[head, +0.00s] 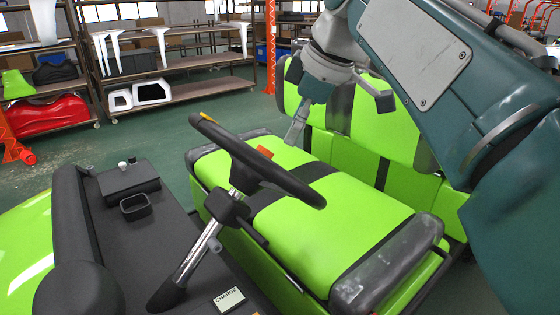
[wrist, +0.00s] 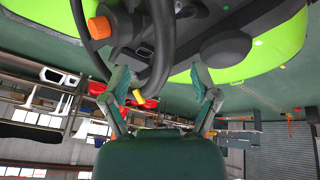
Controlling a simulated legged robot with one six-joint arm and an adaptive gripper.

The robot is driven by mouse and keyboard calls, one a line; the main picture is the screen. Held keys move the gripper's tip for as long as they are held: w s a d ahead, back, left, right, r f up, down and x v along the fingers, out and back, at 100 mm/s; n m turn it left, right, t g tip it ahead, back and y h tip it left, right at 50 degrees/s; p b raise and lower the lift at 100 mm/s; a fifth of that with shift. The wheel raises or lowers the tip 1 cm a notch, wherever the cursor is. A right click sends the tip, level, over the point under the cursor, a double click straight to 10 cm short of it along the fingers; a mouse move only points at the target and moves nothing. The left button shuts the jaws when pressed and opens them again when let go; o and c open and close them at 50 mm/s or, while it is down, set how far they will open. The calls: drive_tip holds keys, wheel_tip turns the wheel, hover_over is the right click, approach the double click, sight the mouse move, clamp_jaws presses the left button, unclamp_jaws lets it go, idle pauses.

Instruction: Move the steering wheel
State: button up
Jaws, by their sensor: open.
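The black steering wheel (head: 255,165) sits tilted on its silver steering column (head: 195,258) in front of the green seat. It has a yellow mark at its far left end and an orange piece near its far side. My gripper (head: 296,128) hangs above the seat, beyond the wheel and apart from it in the head view. In the wrist view my gripper (wrist: 162,82) has its two fingers spread wide with nothing held. The wheel's rim (wrist: 163,40) shows between and beyond the fingertips; contact is not visible.
The black dashboard (head: 150,225) lies at the lower left. The green bench seat (head: 310,210) and green backrest (head: 390,115) stand beneath and behind my gripper. Shelves (head: 180,90) with white and red parts stand at the back. Green floor is open between shelves and cart.

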sight(273, 164)
drive_tip(key=x, duration=0.9)
drive_tip(key=shift+s+a, duration=0.1)
drive_tip(key=shift+a, duration=0.25)
drive_tip(key=shift+f, duration=0.55)
drive_tip(key=shift+w+f, duration=0.1)
drive_tip(key=shift+w, duration=0.1)
drive_tip(key=shift+a, duration=0.15)
clamp_jaws()
